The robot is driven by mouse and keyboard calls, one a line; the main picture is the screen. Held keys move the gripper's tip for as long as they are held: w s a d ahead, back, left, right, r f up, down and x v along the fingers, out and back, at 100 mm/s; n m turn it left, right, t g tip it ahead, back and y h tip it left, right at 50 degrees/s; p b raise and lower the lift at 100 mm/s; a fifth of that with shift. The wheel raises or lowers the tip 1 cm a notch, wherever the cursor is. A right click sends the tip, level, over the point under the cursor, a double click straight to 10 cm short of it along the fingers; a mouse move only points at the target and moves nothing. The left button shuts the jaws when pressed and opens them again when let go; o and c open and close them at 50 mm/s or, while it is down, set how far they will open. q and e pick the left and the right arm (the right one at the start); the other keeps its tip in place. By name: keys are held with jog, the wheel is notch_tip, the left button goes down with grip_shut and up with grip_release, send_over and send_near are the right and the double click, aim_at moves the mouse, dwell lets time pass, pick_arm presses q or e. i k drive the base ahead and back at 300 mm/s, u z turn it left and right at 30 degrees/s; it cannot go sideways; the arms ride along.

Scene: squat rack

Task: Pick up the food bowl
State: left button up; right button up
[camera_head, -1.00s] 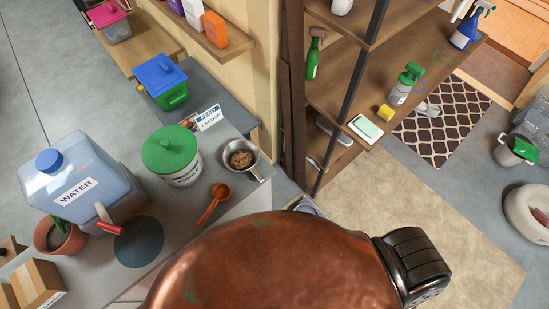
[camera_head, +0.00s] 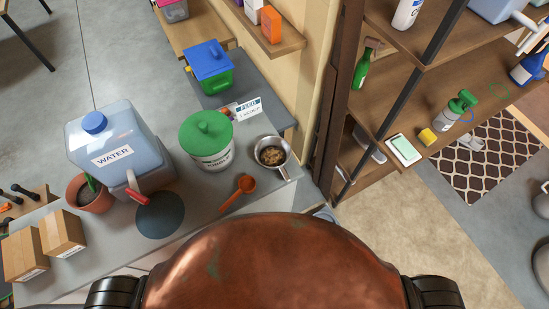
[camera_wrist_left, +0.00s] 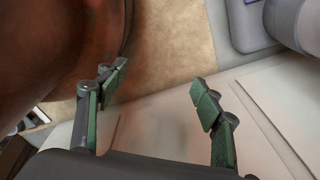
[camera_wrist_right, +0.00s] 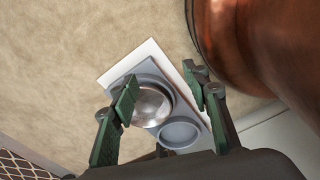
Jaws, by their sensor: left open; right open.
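A metal bowl (camera_head: 271,152) holding brown kibble sits on the grey counter, right of the green-lidded tub; a short handle sticks out at its lower right. In the right wrist view, a shiny metal bowl (camera_wrist_right: 152,103) sits in one recess of a grey tray (camera_wrist_right: 180,134); the other recess is empty. My right gripper (camera_wrist_right: 159,76) is open and empty, its fingers framing that tray from above. My left gripper (camera_wrist_left: 157,76) is open and empty over a pale panel. Neither gripper shows in the head view. I cannot tell which bowl is the food bowl.
The counter (camera_head: 95,255) also holds a blue water jug (camera_head: 120,150), green-lidded tub (camera_head: 207,142), orange scoop (camera_head: 238,193), plant pot (camera_head: 88,195) and small boxes (camera_head: 62,232). A wooden shelf unit (camera_head: 400,105) stands at right. Beige floor (camera_head: 410,220) is open below it.

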aim_at(271, 152)
jog(key=u, duration=1.3)
jog(key=k, duration=1.1)
jog(key=z, duration=1.55)
jog(key=i, duration=0.5)
jog(key=z, duration=0.05)
